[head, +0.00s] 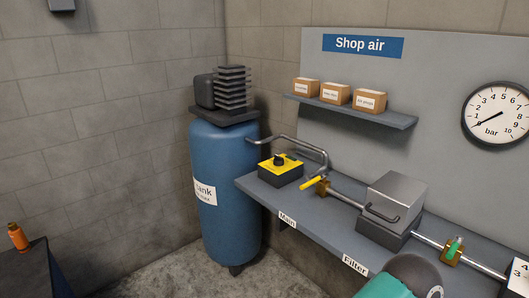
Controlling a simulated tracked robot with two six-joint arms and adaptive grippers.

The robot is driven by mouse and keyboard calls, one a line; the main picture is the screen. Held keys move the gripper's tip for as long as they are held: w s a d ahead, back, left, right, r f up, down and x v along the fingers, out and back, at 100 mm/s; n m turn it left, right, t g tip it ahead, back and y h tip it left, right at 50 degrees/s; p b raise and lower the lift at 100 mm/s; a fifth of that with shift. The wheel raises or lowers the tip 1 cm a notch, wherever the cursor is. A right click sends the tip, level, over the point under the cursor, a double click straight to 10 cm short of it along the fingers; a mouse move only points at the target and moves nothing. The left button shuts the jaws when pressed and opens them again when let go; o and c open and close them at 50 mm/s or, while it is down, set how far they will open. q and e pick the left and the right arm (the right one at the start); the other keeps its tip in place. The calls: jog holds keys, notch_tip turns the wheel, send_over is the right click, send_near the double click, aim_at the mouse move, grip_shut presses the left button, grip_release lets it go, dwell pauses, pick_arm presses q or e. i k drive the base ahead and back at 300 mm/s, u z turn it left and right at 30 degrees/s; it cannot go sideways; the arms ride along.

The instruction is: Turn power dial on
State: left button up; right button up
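The power dial (279,159) is a small black knob on top of a yellow-topped dark box (281,174). The box sits at the left end of the grey shelf, beside the blue tank. The dial's exact setting is too small to read. Neither of my grippers is in view. A teal and dark rounded part of my own arm shows at the bottom edge, right of centre.
The blue tank (222,222) stands left of the grey shelf (262,190). A bent pipe (308,144) passes behind the box. A yellow-handled valve (312,183), metal filter box (393,205) and green-handled valve (454,249) follow rightward. A gauge (497,114) hangs on the panel.

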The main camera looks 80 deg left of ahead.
aim_at(279, 160)
jog(key=u, duration=0.1)
jog(key=k, duration=1.1)
jog(key=u, duration=0.6)
jog(key=i, duration=0.15)
jog(key=u, duration=1.55)
jog(key=i, duration=1.3)
